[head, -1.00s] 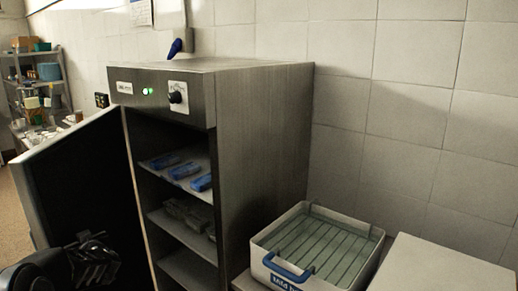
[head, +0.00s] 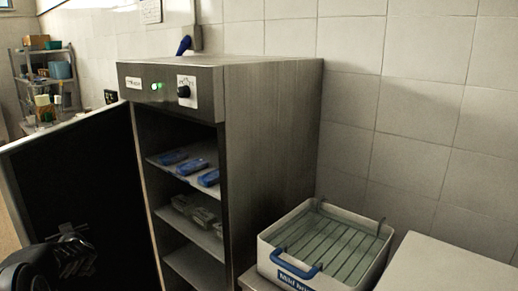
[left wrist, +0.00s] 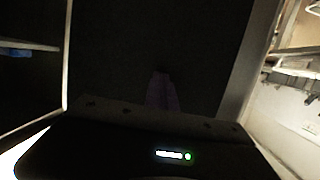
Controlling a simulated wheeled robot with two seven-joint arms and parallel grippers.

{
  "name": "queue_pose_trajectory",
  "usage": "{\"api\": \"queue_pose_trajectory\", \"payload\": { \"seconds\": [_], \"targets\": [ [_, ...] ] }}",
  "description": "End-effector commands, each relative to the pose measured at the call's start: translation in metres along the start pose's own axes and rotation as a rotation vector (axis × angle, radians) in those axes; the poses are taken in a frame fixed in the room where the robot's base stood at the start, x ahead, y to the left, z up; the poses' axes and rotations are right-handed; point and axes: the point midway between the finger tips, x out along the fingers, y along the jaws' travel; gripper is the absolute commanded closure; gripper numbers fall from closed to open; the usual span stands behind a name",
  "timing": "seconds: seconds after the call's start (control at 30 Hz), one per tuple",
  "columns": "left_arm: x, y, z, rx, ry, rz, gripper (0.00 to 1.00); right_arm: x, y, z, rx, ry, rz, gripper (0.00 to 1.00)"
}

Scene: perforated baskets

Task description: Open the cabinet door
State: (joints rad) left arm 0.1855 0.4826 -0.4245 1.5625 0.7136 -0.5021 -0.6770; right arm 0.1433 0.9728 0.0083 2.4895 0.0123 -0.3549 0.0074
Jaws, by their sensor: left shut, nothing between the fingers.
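The steel cabinet (head: 270,140) stands against the tiled wall in the head view. Its door (head: 75,170) is swung wide to the left, showing its dark inner face and the shelves. My left gripper (head: 78,255) is at the lower left, in front of the door's inner face, shut and empty. I cannot tell whether it touches the door. In the left wrist view its fingers (left wrist: 161,90) show dimly against a dark panel (left wrist: 150,45). My right gripper is not in view.
Shelves hold blue packs (head: 208,178) and pale ones (head: 203,216). A white basket (head: 265,257) with a blue handle stands right of the cabinet, beside a pale surface (head: 445,268). A storage rack (head: 45,80) stands at the back left.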

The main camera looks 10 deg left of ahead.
Motion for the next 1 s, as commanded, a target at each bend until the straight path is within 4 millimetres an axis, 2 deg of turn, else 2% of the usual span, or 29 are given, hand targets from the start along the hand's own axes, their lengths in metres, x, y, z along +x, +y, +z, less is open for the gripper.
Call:
{"api": "queue_pose_trajectory", "payload": {
  "seconds": [0.03,0.2,0.67,1.0],
  "targets": [
    [0.007,-0.009,0.000,0.000,0.002,-0.005,1.00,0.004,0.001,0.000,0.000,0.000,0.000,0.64],
    [0.020,-0.022,-0.004,0.000,0.001,-0.003,1.00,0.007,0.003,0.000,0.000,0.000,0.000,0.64],
    [0.025,-0.027,-0.006,0.001,0.001,-0.002,1.00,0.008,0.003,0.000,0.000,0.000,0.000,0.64],
    [0.058,-0.055,-0.014,0.003,0.001,-0.004,1.00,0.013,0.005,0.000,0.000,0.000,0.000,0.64]
  ]
}}
